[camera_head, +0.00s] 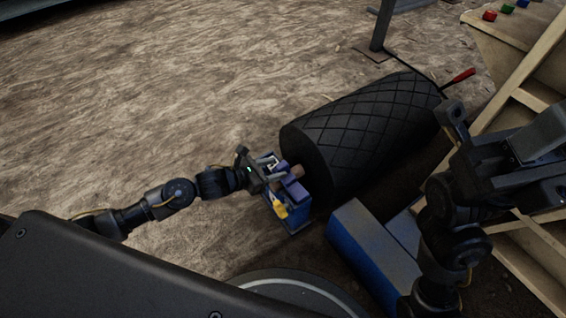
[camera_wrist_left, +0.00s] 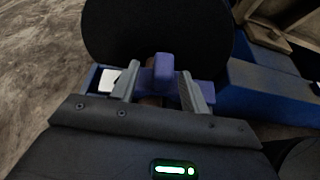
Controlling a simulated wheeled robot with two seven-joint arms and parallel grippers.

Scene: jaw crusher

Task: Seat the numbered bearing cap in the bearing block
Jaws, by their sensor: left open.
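The purple bearing cap (camera_wrist_left: 163,72) sits between the two fingers of my open left gripper (camera_wrist_left: 158,88) in the left wrist view, with a gap visible beside it. In the head view the left gripper (camera_head: 274,168) is at the purple cap (camera_head: 296,190), over the blue bearing block (camera_head: 291,217) at the roller's near end. The cap appears on or just above the block; I cannot tell if it is fully seated. No number is readable. My right gripper (camera_head: 495,145) is at the right, away from the block; its jaw state is unclear.
A large black roller (camera_head: 365,130) with a diamond pattern lies behind the block. A blue and grey beam (camera_head: 372,250) lies to the right. A wooden frame (camera_head: 520,80) stands at the right, with small coloured pieces (camera_head: 507,9) on top. Open ground spreads left.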

